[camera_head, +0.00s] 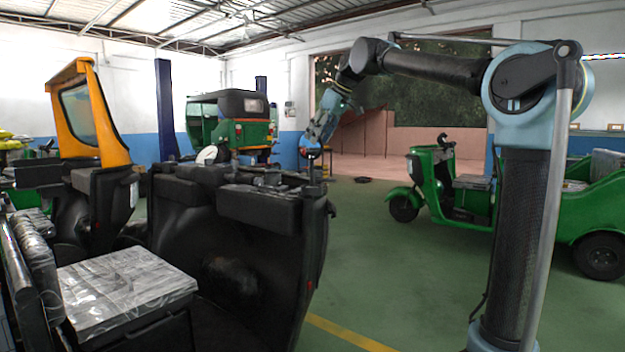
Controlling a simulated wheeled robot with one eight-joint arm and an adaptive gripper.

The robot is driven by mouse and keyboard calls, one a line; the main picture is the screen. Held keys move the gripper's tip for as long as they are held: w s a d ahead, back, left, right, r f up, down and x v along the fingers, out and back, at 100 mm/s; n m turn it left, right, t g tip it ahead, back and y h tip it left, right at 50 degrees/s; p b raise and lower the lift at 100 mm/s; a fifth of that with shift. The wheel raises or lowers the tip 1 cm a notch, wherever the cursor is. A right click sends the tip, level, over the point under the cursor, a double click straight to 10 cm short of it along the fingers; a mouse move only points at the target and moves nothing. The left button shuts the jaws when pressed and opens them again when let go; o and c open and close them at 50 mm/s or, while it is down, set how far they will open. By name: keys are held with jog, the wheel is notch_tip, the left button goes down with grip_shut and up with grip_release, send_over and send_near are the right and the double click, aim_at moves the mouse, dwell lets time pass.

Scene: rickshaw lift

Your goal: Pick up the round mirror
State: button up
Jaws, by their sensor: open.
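A pale round disc (207,155), which looks like the round mirror, stands at the top left of the black dashboard (262,205). It is small in the picture and its lower edge is partly hidden by the dashboard. My gripper (311,148) is at the end of my arm, pointing down over the right end of the dashboard. It is open, with no held object visible. The gripper is well to the right of the pale disc and apart from it. Small dark items lie on the dashboard top below the gripper, too small to make out.
A plastic-covered seat (125,288) is at the lower left. An orange-framed windshield (80,115) stands behind it. A green rickshaw (232,122) is at the back, and another green vehicle (440,185) stands at right. The green floor (375,260) is clear between dashboard and my arm column.

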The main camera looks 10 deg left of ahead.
aim_at(312, 146)
jog(key=shift+x, duration=2.7)
jog(key=shift+d, duration=0.1)
grip_shut()
